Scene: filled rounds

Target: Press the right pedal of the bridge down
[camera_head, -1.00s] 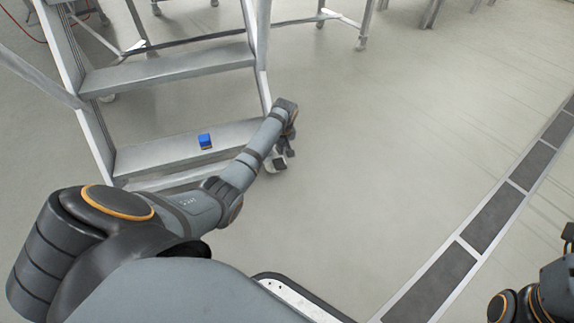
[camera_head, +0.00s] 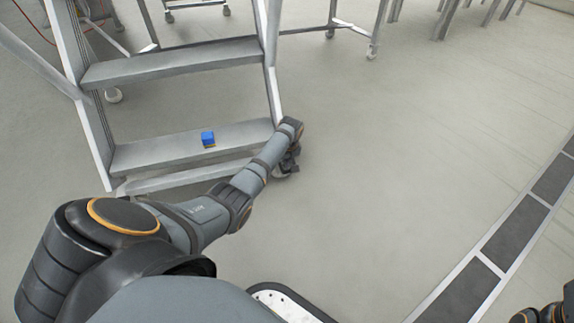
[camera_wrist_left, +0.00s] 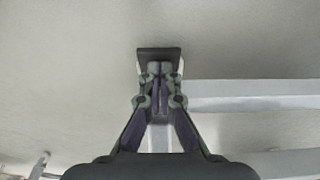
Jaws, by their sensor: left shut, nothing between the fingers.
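The bridge is a grey metal step frame (camera_head: 165,150) at the left of the head view. Its right pedal (camera_wrist_left: 158,53) shows in the left wrist view as a dark flat pad just beyond my fingertips. My left gripper (camera_wrist_left: 160,72) is shut and empty, with its fingertips overlapping the pad's near edge. I cannot tell whether they touch it or how far down it is. In the head view my left gripper (camera_head: 288,168) is low beside the frame's front right foot, and my wrist hides most of the pedal. My right gripper is out of view.
A small blue block (camera_head: 208,138) lies on the lowest step. Wheeled metal tables stand at the back. The floor (camera_head: 400,160) to the right of the steps is clear, with a dark panelled strip (camera_head: 515,232) beyond.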

